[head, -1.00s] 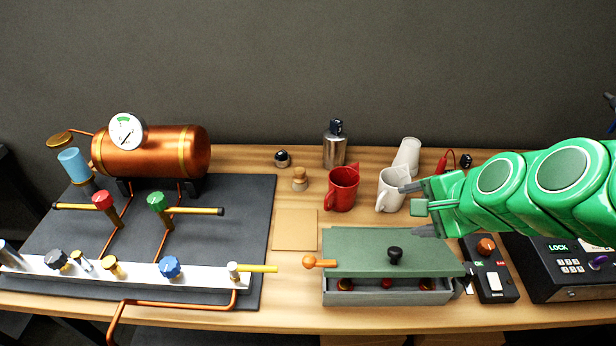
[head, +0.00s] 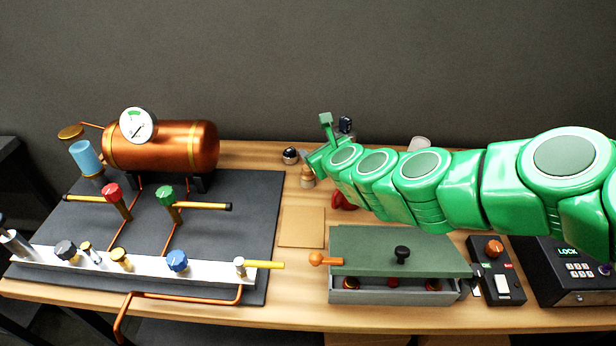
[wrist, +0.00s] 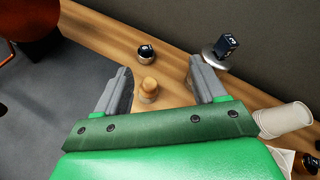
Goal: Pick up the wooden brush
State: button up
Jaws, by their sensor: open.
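The wooden brush (head: 307,181), a small upright piece with a rounded wooden top and a paler lower part, stands on the wooden bench near the back. My gripper (head: 311,160) is over it in the head view and hides part of it. In the wrist view the wooden brush (wrist: 148,87) shows between the two grey fingers, nearer the left one. My gripper (wrist: 160,68) is open and empty, its fingers spread on either side of the brush in that view. I cannot tell how high the fingers are above the bench.
A black-topped silver knob (head: 290,156) stands just left of the brush. A metal bottle with a dark cap (wrist: 223,46) is near the right finger. My arm mostly hides the red mug (head: 343,201). The copper boiler (head: 160,147) stands left; a flat tan pad (head: 302,227) lies in front.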

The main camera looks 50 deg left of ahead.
jog(key=a+f+m, duration=0.2)
send_near(306, 168)
jog(key=shift+t, duration=0.4)
jog(key=x, duration=0.4)
jog(key=shift+a+f, duration=0.15)
jog(key=shift+f, duration=0.35)
jog(key=shift+x, duration=3.8)
jog(key=c, duration=1.1)
